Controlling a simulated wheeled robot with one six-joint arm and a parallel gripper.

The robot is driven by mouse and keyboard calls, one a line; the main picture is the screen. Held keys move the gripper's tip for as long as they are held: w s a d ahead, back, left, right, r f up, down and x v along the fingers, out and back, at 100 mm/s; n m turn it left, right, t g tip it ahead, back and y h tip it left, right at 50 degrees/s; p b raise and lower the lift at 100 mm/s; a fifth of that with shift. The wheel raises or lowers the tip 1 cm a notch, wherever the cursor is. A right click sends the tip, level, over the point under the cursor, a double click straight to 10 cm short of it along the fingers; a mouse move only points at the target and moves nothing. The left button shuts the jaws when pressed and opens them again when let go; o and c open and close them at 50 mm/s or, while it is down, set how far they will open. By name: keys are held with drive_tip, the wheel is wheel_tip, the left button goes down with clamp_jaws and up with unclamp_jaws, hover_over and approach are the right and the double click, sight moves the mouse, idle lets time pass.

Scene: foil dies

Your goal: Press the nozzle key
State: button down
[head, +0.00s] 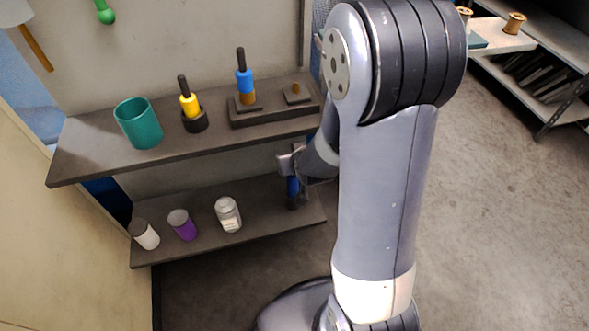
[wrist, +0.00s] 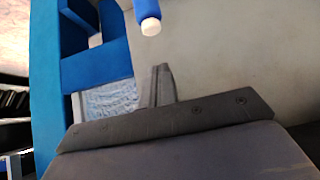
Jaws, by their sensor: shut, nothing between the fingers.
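No part is clearly marked as the nozzle key, so I cannot tell which it is. On the upper shelf, a tool with a blue collar and black handle (head: 244,80) stands upright on a dark block (head: 270,111). A small brass-coloured piece (head: 296,89) sits on the same block's right pad. A yellow tool with a black handle (head: 189,104) stands in a dark round holder (head: 195,123). My gripper (head: 288,164) is shut and empty, below the upper shelf's right end, partly hidden by my arm. A blue item with a dark base (head: 293,190) shows just below it.
A teal cup (head: 138,123) stands at the upper shelf's left. The lower shelf (head: 262,220) holds a white jar (head: 228,214), a purple-and-white jar (head: 183,225) and a white-and-brown jar (head: 144,234). The wrist view shows a blue frame (wrist: 100,70) and a blue-and-white rod end (wrist: 149,17).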

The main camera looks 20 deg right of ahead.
drive_tip(key=shift+w+f+b, duration=0.2)
drive_tip(key=shift+f+b, duration=0.4)
drive_tip(key=shift+f, duration=1.65)
drive_tip(key=shift+s+f+b, duration=0.25)
drive_tip(key=shift+f+b, duration=0.75)
drive_tip(key=shift+b, duration=0.2)
drive_tip(key=shift+f, duration=0.1)
drive_tip(key=s+r+p, duration=0.5)
drive_tip(key=s+r, duration=0.1)
drive_tip(key=r, duration=0.6)
drive_tip(key=shift+s, duration=0.25)
